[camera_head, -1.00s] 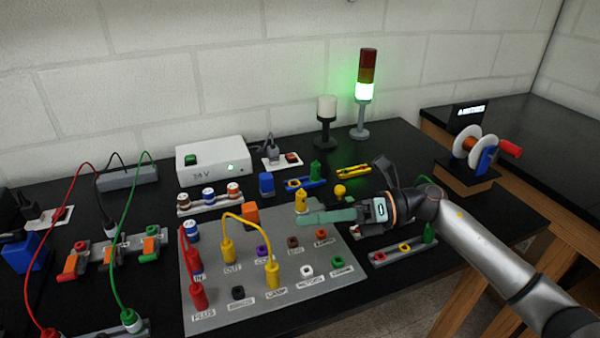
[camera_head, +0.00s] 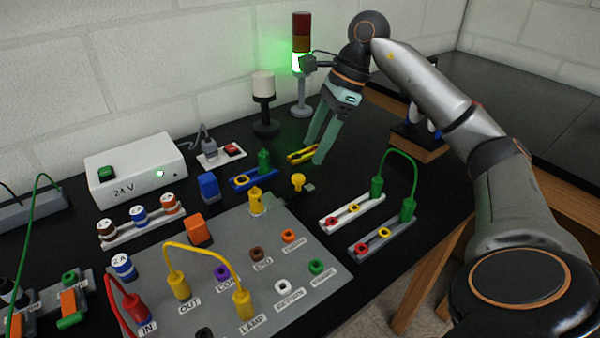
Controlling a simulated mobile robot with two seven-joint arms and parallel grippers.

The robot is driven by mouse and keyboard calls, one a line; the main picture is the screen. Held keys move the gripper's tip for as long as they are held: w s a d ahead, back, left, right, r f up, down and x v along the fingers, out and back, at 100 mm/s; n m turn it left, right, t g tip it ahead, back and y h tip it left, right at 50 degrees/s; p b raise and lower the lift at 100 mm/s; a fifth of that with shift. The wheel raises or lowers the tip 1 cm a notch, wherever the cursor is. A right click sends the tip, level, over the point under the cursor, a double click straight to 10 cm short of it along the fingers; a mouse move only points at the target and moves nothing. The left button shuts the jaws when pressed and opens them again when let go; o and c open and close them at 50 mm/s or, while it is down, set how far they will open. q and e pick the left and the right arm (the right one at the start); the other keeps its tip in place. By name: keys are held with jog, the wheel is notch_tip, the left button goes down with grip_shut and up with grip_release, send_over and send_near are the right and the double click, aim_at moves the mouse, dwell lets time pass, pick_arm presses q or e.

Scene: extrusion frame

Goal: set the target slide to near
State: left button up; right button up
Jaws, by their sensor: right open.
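No part is clearly marked as the target slide, and I cannot tell for certain which one it is. My right gripper (camera_head: 314,151) is open, its two teal fingers pointing down over the back of the black bench. No object shows between its fingers. A small yellow tool-like piece (camera_head: 300,156) lies close by the fingertips; whether they touch cannot be told. A blue rail (camera_head: 242,182) with a yellow socket and a green plug (camera_head: 264,162) lies left of it. A yellow knob (camera_head: 298,181) stands in front. My left gripper is out of view.
The grey panel (camera_head: 215,270) carries sockets and a yellow cable (camera_head: 208,250). Two rails (camera_head: 352,212) (camera_head: 366,246) are joined by a green cable (camera_head: 400,156). A lit signal tower (camera_head: 301,62) and a white-topped lamp (camera_head: 264,90) stand behind. A 24 V box (camera_head: 135,175) is at left.

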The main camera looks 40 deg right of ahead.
aim_at(299, 176)
jog(key=x, duration=0.7)
jog(key=shift+a+b, duration=0.1)
jog(key=shift+b, duration=0.25)
grip_shut()
dwell(1.0)
